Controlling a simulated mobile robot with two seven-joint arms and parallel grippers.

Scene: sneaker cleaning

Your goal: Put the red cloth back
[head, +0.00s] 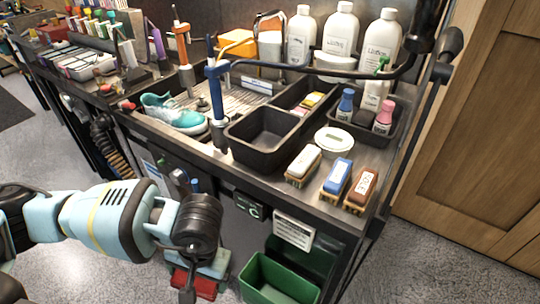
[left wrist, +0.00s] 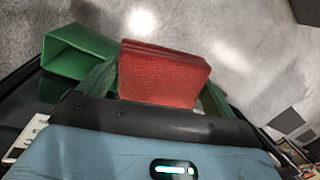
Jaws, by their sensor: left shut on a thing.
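The red cloth (head: 205,286) looks like a folded, flat block in the left wrist view (left wrist: 163,75). My left gripper (head: 199,268) is shut on it, with a greenish finger on each side of the cloth in the left wrist view (left wrist: 160,92). In the head view the gripper hangs low in front of the bench, below its top, and my wrist partly hides it and the cloth. My right gripper is not in view.
A green open bin (head: 268,284) stands low, right of the gripper; it also shows in the left wrist view (left wrist: 72,50). The bench top (head: 262,172) carries a black basin (head: 262,140), a teal sneaker (head: 172,112), several brushes and white bottles (head: 340,35). Grey floor is clear at lower right.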

